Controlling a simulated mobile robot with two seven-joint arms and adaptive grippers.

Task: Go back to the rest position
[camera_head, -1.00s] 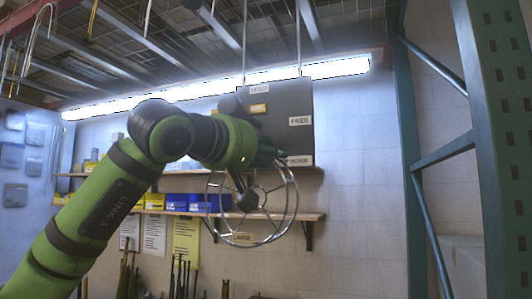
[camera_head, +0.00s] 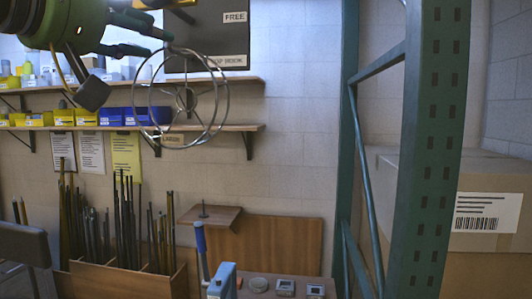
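My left gripper (camera_head: 160,44) is at the top left, its fingers spread apart with nothing visible between them. A round wire frame (camera_head: 226,92) with a dark centre hub hangs just right of and below the fingertips, under a dark board (camera_head: 205,40) labelled "FREE". Its top rim lies near the fingertips; whether they touch is unclear. How it hangs is hard to make out. My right gripper is out of view.
Two wall shelves (camera_head: 245,128) with yellow and blue bins (camera_head: 112,116) stand behind. A green rack post (camera_head: 430,150) and a cardboard box (camera_head: 485,225) are at right. Rods stand in a wooden bin (camera_head: 115,280). A blue-handled tool (camera_head: 201,245) is at bottom centre.

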